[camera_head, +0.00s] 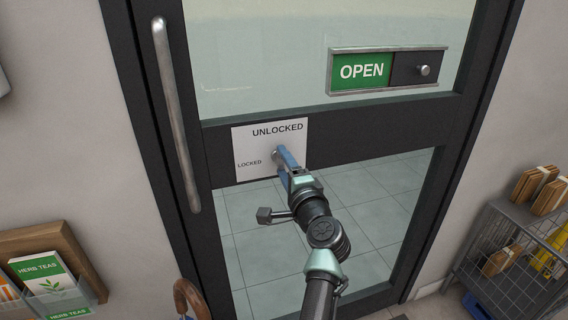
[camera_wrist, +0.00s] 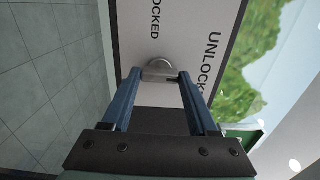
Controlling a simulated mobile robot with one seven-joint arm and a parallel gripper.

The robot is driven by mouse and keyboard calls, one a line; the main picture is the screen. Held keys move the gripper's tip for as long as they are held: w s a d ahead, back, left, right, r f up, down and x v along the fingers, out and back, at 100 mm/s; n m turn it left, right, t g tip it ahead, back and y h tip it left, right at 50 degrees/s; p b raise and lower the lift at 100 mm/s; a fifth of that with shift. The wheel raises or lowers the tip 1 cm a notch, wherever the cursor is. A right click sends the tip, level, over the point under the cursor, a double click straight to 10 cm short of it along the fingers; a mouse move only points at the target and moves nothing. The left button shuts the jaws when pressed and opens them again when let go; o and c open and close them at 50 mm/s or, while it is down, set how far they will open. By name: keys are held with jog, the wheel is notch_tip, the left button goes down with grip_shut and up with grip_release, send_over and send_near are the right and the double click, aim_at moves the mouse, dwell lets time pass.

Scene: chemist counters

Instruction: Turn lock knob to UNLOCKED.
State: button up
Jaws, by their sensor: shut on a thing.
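The lock knob (camera_head: 275,154) is a small metal knob on a white plate (camera_head: 243,145) fixed to the dark door's crossbar. The plate reads UNLOCKED at the top and LOCKED at the lower left. My gripper (camera_head: 281,155) is at the plate, with its blue fingers shut on the knob. In the wrist view, the rounded silver knob (camera_wrist: 158,67) sits between the two fingertips (camera_wrist: 160,74). The fingers partly hide the knob, and I cannot tell which label it points to.
A long vertical handle (camera_head: 176,115) is on the door's left. A green OPEN sign (camera_head: 361,71) with a slider knob (camera_head: 423,70) is above right. A herb tea rack (camera_head: 50,262) stands lower left, a wire basket (camera_head: 505,262) lower right. A brown curved handle (camera_head: 190,297) shows at the bottom.

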dwell(0.3)
jog(key=o, duration=1.4)
jog(key=p+v, duration=0.1)
jog(key=v, duration=1.2)
jog(key=shift+r, duration=0.15)
